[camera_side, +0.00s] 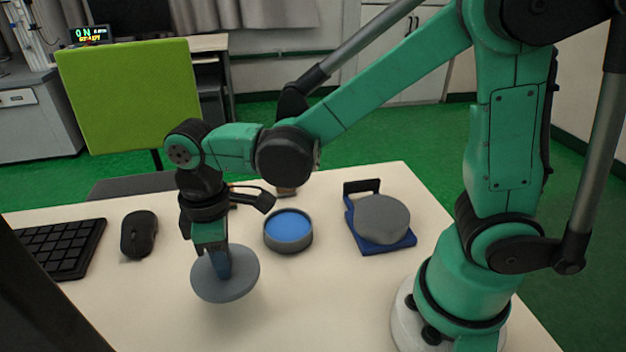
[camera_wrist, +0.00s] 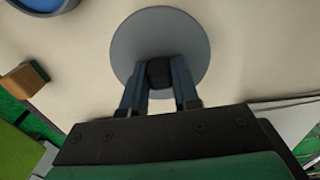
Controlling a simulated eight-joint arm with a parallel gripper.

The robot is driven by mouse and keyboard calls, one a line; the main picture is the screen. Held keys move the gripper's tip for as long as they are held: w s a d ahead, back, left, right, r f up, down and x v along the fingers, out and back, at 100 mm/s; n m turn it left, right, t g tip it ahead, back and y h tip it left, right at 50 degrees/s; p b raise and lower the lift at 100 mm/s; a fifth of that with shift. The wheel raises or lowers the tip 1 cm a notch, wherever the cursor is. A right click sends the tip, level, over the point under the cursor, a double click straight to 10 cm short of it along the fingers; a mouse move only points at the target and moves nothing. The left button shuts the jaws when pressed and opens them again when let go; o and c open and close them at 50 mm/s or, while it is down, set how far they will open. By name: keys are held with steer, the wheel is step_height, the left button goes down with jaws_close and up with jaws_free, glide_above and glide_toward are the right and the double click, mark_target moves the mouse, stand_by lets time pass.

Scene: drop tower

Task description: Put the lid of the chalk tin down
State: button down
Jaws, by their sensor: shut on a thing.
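The lid (camera_side: 243,281) is a flat grey disc. It also shows in the wrist view (camera_wrist: 133,42), with a dark knob (camera_wrist: 160,74) at its middle. My gripper (camera_side: 216,268) points down over the lid, and its blue fingers are shut on the knob. The lid looks about level, low over the table; I cannot tell whether it touches. The chalk tin (camera_side: 289,243), a round grey tin with a blue inside, stands open to the right of the lid. Part of the tin shows at the top left of the wrist view (camera_wrist: 68,7).
A grey round object (camera_side: 382,217) sits on a blue stand (camera_side: 400,243) at the right. A small wooden block (camera_side: 287,191) lies behind the tin. A mouse (camera_side: 139,235) and keyboard (camera_side: 62,248) are at the left. The table (camera_side: 310,310) is bare in front.

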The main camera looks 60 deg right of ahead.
mark_target(230, 284)
steer(key=shift+f, duration=3.15)
steer(key=shift+f, duration=0.1)
steer(key=c, duration=0.7)
jaws_free()
steer(key=shift+o, duration=0.2)
step_height(230, 284, up, 12)
steer(key=shift+d+r, duration=0.2)
steer(key=shift+d, duration=0.1)
steer(key=s+d+m+t, duration=0.2)
steer(key=d+m+t, duration=0.5)
steer(key=d+m, duration=0.2)
steer(key=shift+s+d+r, duration=0.3)
steer(key=shift+d+r, duration=0.05)
steer(key=shift+d, duration=0.5)
